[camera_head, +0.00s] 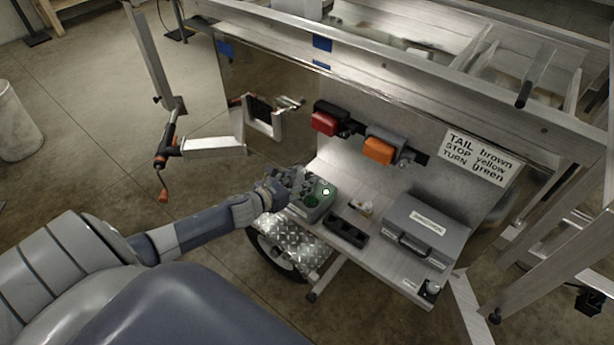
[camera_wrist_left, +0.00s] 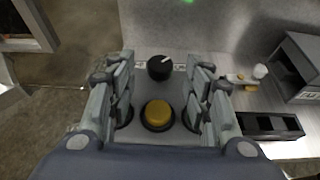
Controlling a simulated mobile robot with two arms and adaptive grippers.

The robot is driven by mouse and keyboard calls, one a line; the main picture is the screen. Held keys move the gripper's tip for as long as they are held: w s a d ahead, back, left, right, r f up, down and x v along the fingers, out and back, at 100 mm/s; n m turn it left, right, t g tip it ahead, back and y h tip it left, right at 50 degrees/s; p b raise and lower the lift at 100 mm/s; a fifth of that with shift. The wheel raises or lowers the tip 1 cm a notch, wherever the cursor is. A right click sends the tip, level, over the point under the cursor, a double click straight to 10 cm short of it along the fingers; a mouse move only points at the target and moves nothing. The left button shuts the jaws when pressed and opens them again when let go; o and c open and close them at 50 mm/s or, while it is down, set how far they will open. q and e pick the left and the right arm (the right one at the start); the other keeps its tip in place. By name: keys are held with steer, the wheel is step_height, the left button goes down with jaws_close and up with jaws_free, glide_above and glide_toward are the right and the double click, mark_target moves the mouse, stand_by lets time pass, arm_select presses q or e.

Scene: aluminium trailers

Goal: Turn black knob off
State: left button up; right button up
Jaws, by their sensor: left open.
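A black knob (camera_wrist_left: 159,68) with a white pointer mark sits on the grey control box (camera_wrist_left: 146,86) in the left wrist view. Its white mark points up and to the right. A round yellow button (camera_wrist_left: 157,114) is just below the knob in that view. My left gripper (camera_wrist_left: 160,76) is open, with a finger on each side of the knob and no visible contact. In the head view my left gripper (camera_head: 281,186) is over the left part of the control box (camera_head: 317,211) and hides much of it. My right gripper is not in view.
A black tray (camera_head: 345,233) and a grey case (camera_head: 424,229) stand right of the box on the metal shelf. A red lamp (camera_head: 325,123) and an orange lamp (camera_head: 378,150) are on the panel behind. A wheel (camera_head: 275,256) is below.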

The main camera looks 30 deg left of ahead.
mark_target(309, 176)
arm_select(q)
steer(key=shift+x, duration=1.9)
steer(key=c, duration=1)
